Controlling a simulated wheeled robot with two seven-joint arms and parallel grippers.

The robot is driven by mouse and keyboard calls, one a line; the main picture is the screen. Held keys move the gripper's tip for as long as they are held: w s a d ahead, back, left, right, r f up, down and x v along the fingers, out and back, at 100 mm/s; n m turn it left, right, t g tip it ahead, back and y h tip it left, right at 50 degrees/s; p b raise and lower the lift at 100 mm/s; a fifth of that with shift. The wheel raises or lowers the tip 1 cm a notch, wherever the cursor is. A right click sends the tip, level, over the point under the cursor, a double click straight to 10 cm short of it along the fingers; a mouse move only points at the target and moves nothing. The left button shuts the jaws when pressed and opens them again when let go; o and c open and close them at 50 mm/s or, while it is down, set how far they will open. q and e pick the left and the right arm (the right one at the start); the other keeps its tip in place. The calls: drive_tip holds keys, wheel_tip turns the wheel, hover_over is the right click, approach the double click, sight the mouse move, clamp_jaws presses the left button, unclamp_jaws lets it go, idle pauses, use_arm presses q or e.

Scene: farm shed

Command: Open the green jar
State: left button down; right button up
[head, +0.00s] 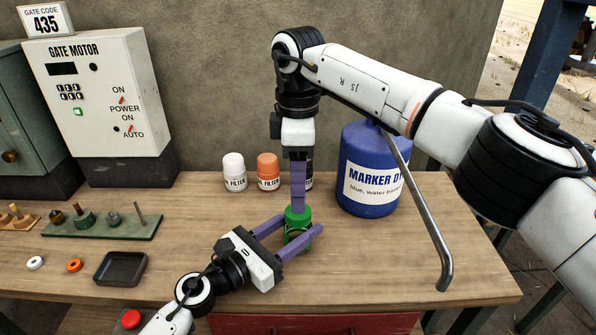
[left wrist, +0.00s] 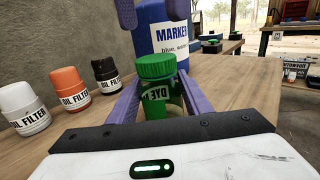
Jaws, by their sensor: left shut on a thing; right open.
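The green jar (head: 297,234) stands on the workbench, with its ribbed green lid (head: 296,214) on. The jar also shows in the left wrist view (left wrist: 160,95), with a pale label partly visible. My left gripper (head: 296,233) is shut on the jar's body, one finger on each side, below the lid. My right gripper (head: 297,207) points straight down from above, over the lid. In the left wrist view its two fingers (left wrist: 152,20) are apart and end a little above the lid, with nothing between them.
A blue marker dye jug (head: 368,185) stands behind right, and a bent metal bar (head: 425,220) slants beside it. White (head: 234,172), orange (head: 268,171) and black (left wrist: 106,75) oil filters stand behind. A dark tray (head: 120,268) and a green peg board (head: 100,224) lie left.

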drive_tip(key=shift+f, duration=2.6)
